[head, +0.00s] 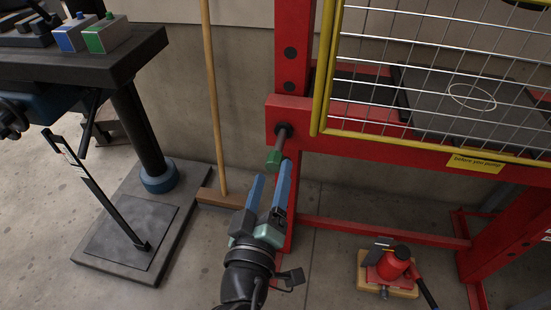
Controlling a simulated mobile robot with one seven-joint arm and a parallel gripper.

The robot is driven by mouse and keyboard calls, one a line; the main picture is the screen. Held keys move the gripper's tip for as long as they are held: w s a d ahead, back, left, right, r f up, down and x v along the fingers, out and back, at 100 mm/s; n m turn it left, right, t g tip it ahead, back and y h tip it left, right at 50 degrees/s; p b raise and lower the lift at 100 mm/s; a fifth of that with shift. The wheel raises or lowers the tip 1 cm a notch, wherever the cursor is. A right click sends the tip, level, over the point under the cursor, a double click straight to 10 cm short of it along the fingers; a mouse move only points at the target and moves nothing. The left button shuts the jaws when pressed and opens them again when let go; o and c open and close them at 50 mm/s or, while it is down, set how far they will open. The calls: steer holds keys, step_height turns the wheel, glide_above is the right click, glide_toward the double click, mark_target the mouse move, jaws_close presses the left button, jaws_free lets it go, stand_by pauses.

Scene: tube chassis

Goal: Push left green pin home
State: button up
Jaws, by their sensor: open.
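The left green pin (275,159) has a green handle on a grey shaft. It sticks out from the left end of the red crossbeam (400,146). A length of its shaft shows outside the beam. My gripper (270,178) has two blue fingers, open and empty, pointing up toward the green handle. The fingertips look just below the handle in the picture; I cannot tell whether they touch it. No other green pin shows in view.
A yellow-framed mesh guard (430,75) covers the press above the beam. A red jack (389,266) stands on the floor at the lower right. A drill stand (135,225) is at left, and a wooden broom (215,100) leans on the wall.

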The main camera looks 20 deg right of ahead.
mark_target(274, 168)
steer(key=x, duration=0.5)
steer(key=shift+a, duration=0.1)
jaws_close()
stand_by(1.3)
